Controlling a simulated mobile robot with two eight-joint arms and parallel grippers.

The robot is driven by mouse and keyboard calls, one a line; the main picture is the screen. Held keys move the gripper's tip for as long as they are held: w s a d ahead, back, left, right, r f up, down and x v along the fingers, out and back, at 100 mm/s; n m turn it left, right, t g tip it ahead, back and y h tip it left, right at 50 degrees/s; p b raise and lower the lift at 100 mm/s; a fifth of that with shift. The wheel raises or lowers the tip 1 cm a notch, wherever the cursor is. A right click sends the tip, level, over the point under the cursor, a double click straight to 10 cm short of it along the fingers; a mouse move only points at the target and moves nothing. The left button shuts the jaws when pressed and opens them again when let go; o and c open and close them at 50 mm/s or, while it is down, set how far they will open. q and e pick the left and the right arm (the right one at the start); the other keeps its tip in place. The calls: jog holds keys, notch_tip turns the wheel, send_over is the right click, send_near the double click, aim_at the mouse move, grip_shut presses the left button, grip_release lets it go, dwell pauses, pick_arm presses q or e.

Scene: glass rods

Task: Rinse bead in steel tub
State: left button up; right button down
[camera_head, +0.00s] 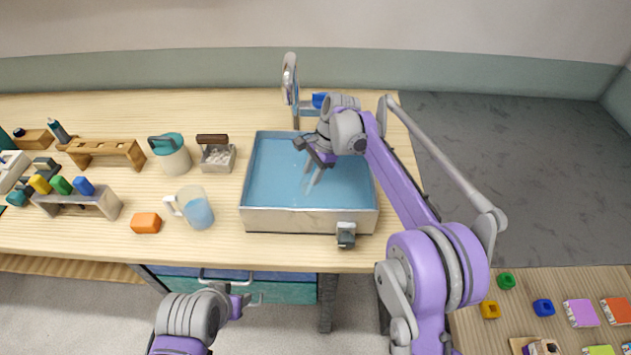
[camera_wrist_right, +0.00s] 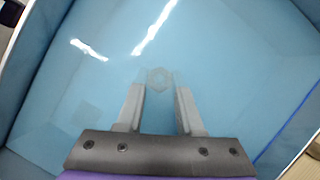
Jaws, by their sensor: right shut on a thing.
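The steel tub (camera_head: 290,225) stands on the wooden table, with blue water (camera_head: 270,180) filling its inside. My right gripper (camera_head: 314,182) reaches down into the tub, its fingertips at the water. In the right wrist view, a small pale, see-through hexagonal bead (camera_wrist_right: 158,78) shows between the tips of my right gripper (camera_wrist_right: 159,92), which is shut on it. The bead is too small to make out in the head view. My left gripper (camera_head: 252,296) hangs in front of the table's front edge, its fingers apart and empty.
A tap (camera_head: 290,80) stands behind the tub, and a dark clip-like thing (camera_head: 346,235) sits at its front right. Left of it are a jug (camera_head: 197,209), an orange block (camera_head: 146,223), a small handled box (camera_head: 217,158) and a teal-lidded pot (camera_head: 170,155).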

jog(key=shift+a, duration=0.5)
jog(key=shift+d, duration=2.55)
pick_arm(q)
notch_tip(320, 180, up, 7)
jog(key=w+p, duration=0.2)
jog(key=p, duration=0.3)
jog(key=shift+w+t, duration=0.15)
jog(key=shift+t, duration=0.15)
pick_arm(e)
notch_tip(320, 180, up, 11)
pick_arm(q)
jog(key=shift+f, duration=0.1)
jog(key=r, duration=0.1)
jog(key=w+r+p, duration=0.1)
jog(key=r+p, duration=0.1)
jog(key=shift+w, duration=0.25)
pick_arm(e)
notch_tip(320, 180, up, 5)
